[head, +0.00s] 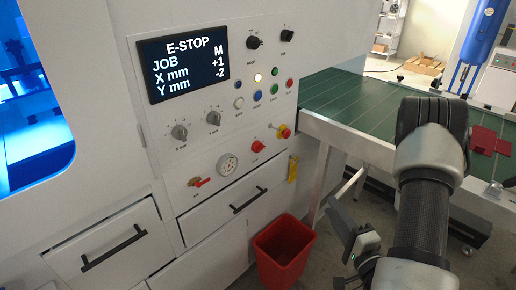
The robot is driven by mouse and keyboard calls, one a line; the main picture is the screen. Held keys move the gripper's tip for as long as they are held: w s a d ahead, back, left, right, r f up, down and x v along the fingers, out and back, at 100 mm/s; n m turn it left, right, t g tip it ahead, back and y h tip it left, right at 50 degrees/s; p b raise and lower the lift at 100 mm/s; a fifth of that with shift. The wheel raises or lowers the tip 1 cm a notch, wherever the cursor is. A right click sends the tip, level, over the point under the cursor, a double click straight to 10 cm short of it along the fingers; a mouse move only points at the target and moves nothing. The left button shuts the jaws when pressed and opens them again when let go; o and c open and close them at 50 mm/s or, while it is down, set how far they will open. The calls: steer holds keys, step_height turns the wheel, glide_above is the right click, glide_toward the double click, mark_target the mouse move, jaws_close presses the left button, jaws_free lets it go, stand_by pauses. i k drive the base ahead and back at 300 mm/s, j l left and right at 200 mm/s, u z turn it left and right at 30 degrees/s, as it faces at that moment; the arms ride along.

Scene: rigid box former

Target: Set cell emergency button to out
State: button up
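The emergency button (284,131) is a small red mushroom head on a yellow base at the lower right of the machine's control panel. I cannot tell from this view whether it is pressed in or out. The display (183,62) above reads E-STOP, with JOB M, X mm +1 and Y mm -2. My gripper (345,205) hangs low in front of the green-topped table, to the right of and below the button, clear of the panel. It is seen from the side, and its finger opening is not clear. Nothing is visible in it.
A red rotary knob (258,146), a gauge (228,165) and a red-handled valve (199,182) sit near the button. Drawers (235,200) are below. A red bin (283,252) stands on the floor. The green table (350,105) borders the panel's right side.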

mark_target(286, 133)
steer(key=i+l+u, duration=0.35)
steer(key=i+l, duration=0.35)
steer(key=i, duration=0.05)
